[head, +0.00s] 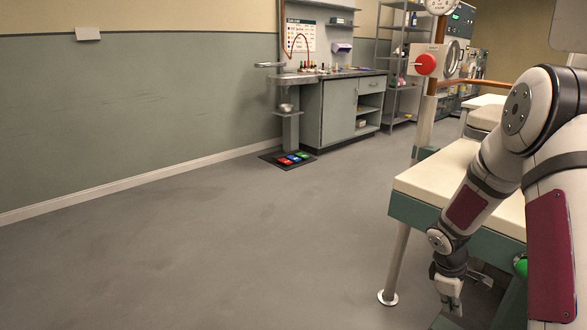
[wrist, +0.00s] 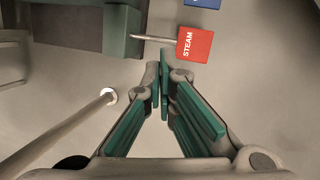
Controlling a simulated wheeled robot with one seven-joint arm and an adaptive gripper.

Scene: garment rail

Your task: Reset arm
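My gripper (head: 449,290) hangs low at the right of the head view, pointing down beside the pale-topped table (head: 408,184). In the wrist view, the two green-padded fingers of my gripper (wrist: 161,72) converge until their tips meet or nearly meet. Nothing shows between them. A red pad marked STEAM (wrist: 195,43), on a thin metal rod, lies just beyond and to the right of the fingertips, apart from them. My arm is bent, with its forearm sloping down in front of the table.
A table leg (head: 396,262) stands left of my gripper. A blue pad (wrist: 203,3) is at the wrist view's top edge. The floor (head: 220,230) to the left is clear. A grey cabinet (head: 340,110) and a mat with coloured pedals (head: 289,159) are farther back.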

